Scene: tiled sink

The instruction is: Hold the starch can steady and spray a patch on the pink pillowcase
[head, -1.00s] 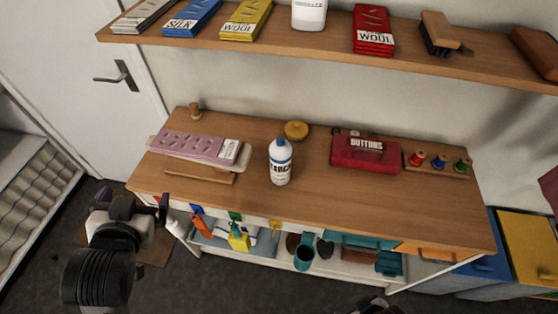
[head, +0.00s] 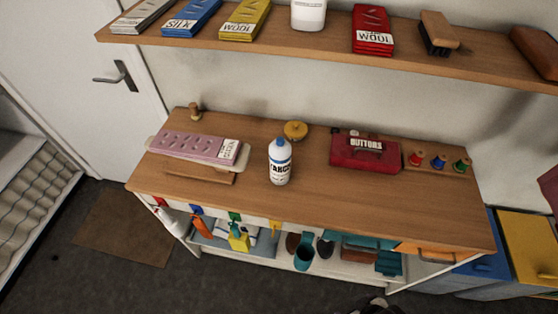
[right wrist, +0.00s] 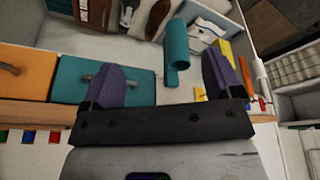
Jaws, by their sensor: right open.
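The starch can (head: 280,163), a white bottle with a blue cap and dark lettering, stands upright on the wooden counter. The pink pillowcase (head: 188,146) lies flat and patterned on a pale board to the can's left, with a white label at its right end. My right gripper (right wrist: 166,84) shows in the right wrist view, its two purple fingers wide apart with nothing held between them. It faces the shelf below the counter, away from the can. My left gripper is out of view.
The counter (head: 350,205) has clear wood in front of the can. A red buttons box (head: 365,153), thread spools and a yellow round object (head: 295,130) stand behind and right. A shelf (head: 280,44) with packets hangs above. A teal cup (head: 304,257) sits on the lower shelf.

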